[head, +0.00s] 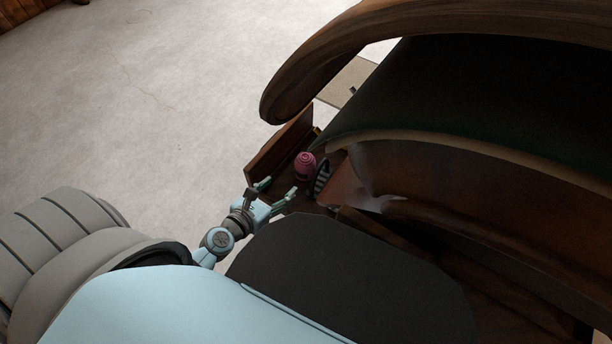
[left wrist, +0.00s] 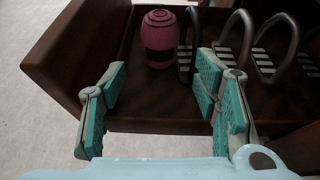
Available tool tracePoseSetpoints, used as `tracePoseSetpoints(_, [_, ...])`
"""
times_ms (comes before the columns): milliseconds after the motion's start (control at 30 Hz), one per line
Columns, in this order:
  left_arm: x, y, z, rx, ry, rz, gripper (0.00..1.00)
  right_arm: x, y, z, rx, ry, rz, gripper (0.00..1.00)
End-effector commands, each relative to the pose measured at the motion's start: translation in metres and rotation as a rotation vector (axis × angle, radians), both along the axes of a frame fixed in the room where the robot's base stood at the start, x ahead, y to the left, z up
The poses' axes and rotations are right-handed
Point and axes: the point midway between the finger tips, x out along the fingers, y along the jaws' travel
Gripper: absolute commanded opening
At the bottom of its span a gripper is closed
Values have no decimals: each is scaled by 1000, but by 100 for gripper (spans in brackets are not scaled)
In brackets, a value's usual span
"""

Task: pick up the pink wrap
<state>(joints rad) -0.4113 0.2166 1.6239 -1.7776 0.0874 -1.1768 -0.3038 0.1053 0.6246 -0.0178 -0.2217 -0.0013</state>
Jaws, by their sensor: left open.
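The pink wrap (head: 305,166) is a rolled bundle with a dark band around its middle. It stands upright on the floor of a dark wooden tray (head: 276,146), and it also shows in the left wrist view (left wrist: 160,31). My left gripper (head: 279,188) is open and empty, just short of the wrap. In the left wrist view, its teal-padded fingers (left wrist: 161,85) are spread to either side, with the wrap beyond them and between their lines. Fingers and wrap look apart. My right gripper is not in view.
Several metal stirrups (left wrist: 236,42) with striped treads stand in the tray right of the wrap, the nearest (left wrist: 190,45) close beside it. The tray's raised wooden side (left wrist: 72,52) is at the left. A large curved wooden piece (head: 330,55) overhangs behind.

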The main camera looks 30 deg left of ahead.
Motion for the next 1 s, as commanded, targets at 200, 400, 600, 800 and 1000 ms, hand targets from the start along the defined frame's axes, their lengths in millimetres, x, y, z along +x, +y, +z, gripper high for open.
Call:
tracePoseSetpoints(200, [55,-7,-19,10,-6,-5,56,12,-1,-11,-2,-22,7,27])
tracePoseSetpoints(400, [78,-9,-28,9,-3,-7,56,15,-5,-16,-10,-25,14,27])
tracePoseSetpoints(600, [111,-12,-44,7,-4,-5,56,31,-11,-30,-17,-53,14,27])
tracePoseSetpoints(800, [126,-14,-48,7,-1,-5,56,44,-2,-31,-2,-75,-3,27])
tracePoseSetpoints(1000, [126,-14,-47,6,-2,-5,43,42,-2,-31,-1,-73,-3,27])
